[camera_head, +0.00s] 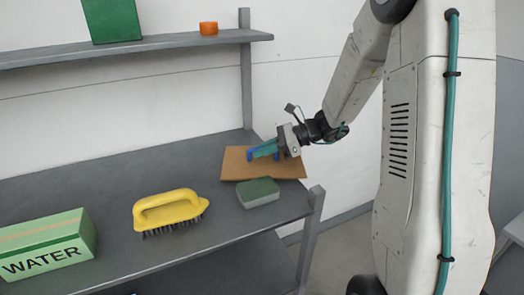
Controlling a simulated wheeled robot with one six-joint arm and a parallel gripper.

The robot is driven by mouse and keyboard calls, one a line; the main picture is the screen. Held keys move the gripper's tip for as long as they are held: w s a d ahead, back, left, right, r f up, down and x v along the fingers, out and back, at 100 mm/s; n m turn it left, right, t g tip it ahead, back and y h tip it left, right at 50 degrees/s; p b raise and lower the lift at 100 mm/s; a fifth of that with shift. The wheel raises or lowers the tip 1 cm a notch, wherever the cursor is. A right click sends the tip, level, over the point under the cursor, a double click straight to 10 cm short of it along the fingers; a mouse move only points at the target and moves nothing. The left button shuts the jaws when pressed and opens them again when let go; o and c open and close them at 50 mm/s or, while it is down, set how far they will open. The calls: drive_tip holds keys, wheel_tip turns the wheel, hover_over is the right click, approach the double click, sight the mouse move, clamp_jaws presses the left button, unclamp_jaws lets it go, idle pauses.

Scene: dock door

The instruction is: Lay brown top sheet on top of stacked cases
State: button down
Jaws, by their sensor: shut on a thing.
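The brown top sheet (232,168) is a flat tan-brown rectangle at the right end of the grey bench. It looks flat; I cannot tell whether it touches the bench. My gripper (263,152), with blue and teal fingers, reaches over the sheet from the right and is shut on it. The exact contact is too small to see. A green case marked WATER (48,246) with a tan strip along its top stands at the bench's front left, cut off by the picture edge. No other stacked case is clear in this view.
A yellow brush (168,210) lies mid-bench, bristles down. A green-topped grey sponge (258,192) lies just in front of the sheet. An upper shelf (150,45) carries a green box (112,18) and an orange item (208,28). Bench behind the brush is clear.

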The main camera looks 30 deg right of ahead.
drive_tip(key=shift+f, duration=0.2)
drive_tip(key=c, duration=1.5)
unclamp_jaws()
drive_tip(key=shift+o, duration=0.2)
